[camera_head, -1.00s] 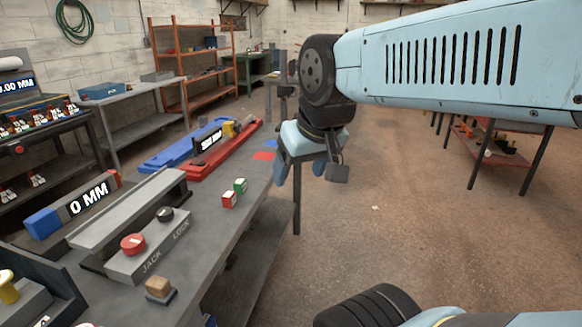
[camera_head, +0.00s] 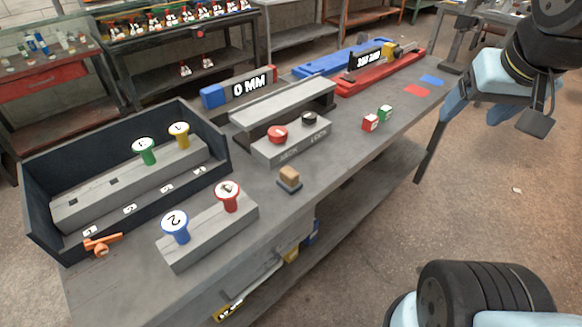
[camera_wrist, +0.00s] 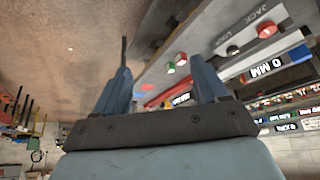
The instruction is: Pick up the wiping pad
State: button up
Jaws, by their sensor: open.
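The likely wiping pad is a small tan block on a dark blue-grey base (camera_head: 289,179). It sits upright on the bench near its front edge, in front of the jack and lock panel. I cannot make it out in the wrist view. My gripper (camera_head: 474,112) is at the upper right of the head view, off the bench's front edge and well away from the pad. In the wrist view my gripper (camera_wrist: 164,82) has its two blue fingers spread, with nothing between them.
The grey bench (camera_head: 345,170) holds a pegged block (camera_head: 210,236) left of the pad, a dark tray (camera_head: 40,215), the jack panel (camera_head: 292,145) and red and green cubes (camera_head: 370,122). An orange part (camera_head: 103,244) lies front left. Floor right of the bench is mostly clear.

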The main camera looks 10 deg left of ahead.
jog(key=shift+c, duration=0.6)
jog(key=shift+w+a, duration=0.15)
jog(key=shift+c, duration=0.2)
jog(key=n+g, duration=0.6)
jog(key=n, duration=0.4)
send_over(290, 171)
jog(key=f, duration=2.2)
jog(key=shift+a, duration=0.3)
jog(key=shift+d+f, duration=0.15)
jog(key=shift+f, duration=1.2)
jog(key=shift+d+f, duration=0.1)
jog(key=shift+f, duration=1.2)
